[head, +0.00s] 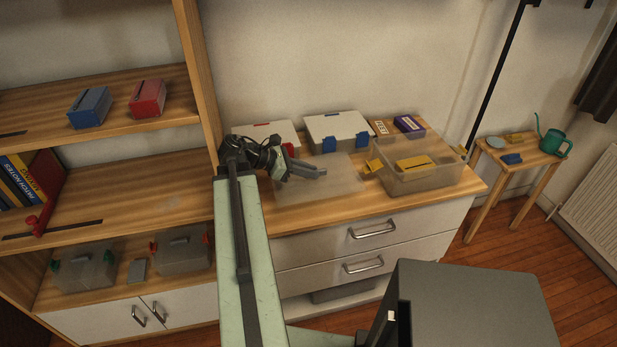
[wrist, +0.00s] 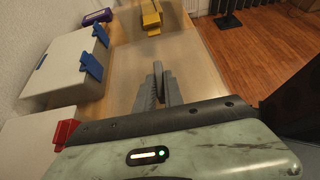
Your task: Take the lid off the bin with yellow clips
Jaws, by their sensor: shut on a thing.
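The clear bin (head: 440,181) with yellow clips stands on the right of the dresser top. Its top is open, and a yellow block (head: 414,162) lies inside. One yellow clip (head: 375,165) is flared outward on its left side. The clear, flat lid (head: 345,185) is off the bin, to its left. My gripper (head: 322,172) is shut on the lid near its middle; the grip point is partly hidden by the fingers. In the wrist view, my fingers (wrist: 158,85) are close together over the see-through lid. I cannot tell whether the lid touches the dresser.
A white-lidded bin with blue clips (head: 338,127) and one with red clips (head: 262,130) stand behind the lid. A purple box (head: 409,124) is at the back. Shelves are left; a small side table (head: 515,155) is right. The dresser's front edge is near the lid.

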